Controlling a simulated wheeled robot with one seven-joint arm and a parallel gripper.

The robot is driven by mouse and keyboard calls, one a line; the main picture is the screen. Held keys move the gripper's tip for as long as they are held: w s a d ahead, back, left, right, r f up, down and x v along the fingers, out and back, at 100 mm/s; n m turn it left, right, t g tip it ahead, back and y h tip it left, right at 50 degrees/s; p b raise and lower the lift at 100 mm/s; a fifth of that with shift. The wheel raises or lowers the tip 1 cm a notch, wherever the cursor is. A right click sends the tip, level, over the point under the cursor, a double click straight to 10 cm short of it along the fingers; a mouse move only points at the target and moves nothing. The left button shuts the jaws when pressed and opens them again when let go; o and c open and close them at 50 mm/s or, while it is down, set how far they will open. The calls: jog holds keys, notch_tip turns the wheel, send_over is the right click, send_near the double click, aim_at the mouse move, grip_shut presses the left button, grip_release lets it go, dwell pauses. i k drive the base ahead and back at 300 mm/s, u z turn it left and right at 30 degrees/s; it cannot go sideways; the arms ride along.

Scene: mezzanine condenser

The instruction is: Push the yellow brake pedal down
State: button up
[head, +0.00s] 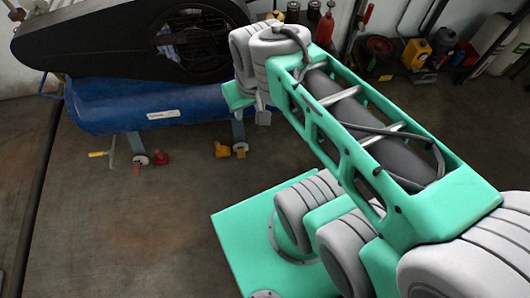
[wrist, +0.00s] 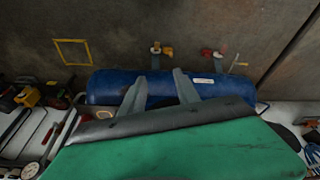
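The yellow brake pedal (head: 222,150) sits low beside the right caster (head: 240,149) under the blue tank (head: 120,112). In the wrist view the yellow pedal (wrist: 167,51) shows near the top, beside its caster and beyond the tank. Whether it is up or down cannot be told. My gripper (wrist: 158,78) is open and empty, its two grey fingers spread over the blue tank. The fingertips are apart from the pedal and point toward it. In the head view my gripper (head: 262,116) is above and right of the pedal, partly hidden by my wrist.
A yellow-tipped tool or lever (head: 97,154) is further left. Tools, bottles and a yellow container (head: 416,53) stand along the wall.

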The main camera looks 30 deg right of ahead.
aim_at(241, 153)
jog(key=u, duration=0.45)
jog(key=k, duration=1.2)
jog(key=u, duration=1.2)
jog(key=i, duration=1.7)
jog(key=z, duration=1.2)
jog(key=i, duration=0.45)
jog(key=z, duration=0.45)
